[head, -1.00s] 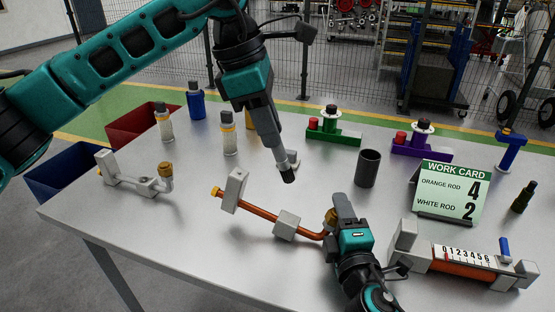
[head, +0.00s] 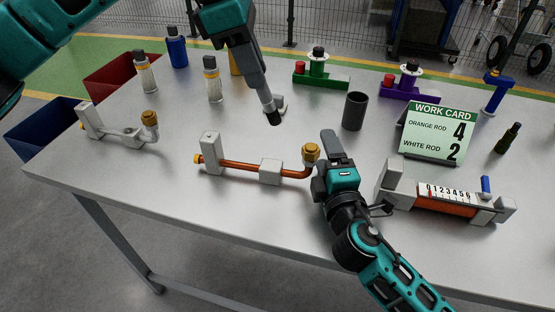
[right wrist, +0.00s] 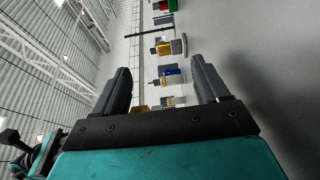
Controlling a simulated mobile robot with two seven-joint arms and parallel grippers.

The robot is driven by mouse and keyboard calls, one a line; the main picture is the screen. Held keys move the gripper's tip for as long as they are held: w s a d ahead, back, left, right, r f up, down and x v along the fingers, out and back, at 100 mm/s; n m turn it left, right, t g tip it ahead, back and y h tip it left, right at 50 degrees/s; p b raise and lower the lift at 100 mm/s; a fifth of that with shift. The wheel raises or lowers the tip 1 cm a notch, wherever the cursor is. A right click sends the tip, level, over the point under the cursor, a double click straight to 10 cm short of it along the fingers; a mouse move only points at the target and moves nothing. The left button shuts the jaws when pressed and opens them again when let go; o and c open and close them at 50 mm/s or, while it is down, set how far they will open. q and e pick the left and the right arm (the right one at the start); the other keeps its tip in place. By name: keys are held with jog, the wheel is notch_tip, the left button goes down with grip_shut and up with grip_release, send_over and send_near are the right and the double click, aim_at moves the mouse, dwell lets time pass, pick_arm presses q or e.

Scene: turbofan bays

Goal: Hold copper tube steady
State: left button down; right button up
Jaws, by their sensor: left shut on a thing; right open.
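The copper tube (head: 240,166) lies near the table's front. A white-grey block (head: 211,152) and a brass nut are at its left end, a light block (head: 270,171) sits along it, and its right end bends up to a gold nut (head: 311,152). My right gripper (head: 328,150) is just right of that nut, seemingly apart from it. In the right wrist view its fingers (right wrist: 162,88) are spread with nothing gripped. My left gripper (head: 270,108) is beyond the tube, pointing down, shut on a small dark-tipped piece that I cannot identify.
A similar light fixture (head: 121,131) stands at left. A grey cup (head: 355,111), work card (head: 437,130) and ruler fixture with an orange rod (head: 445,207) stand at right. Bottles and green and purple fixtures line the back. The front edge is clear.

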jog(key=s, duration=0.4)
jog(key=s+d, duration=0.1)
jog(key=s, duration=0.3)
jog(key=s+d, duration=0.1)
jog(key=s, duration=0.2)
jog(key=shift+s, duration=0.4)
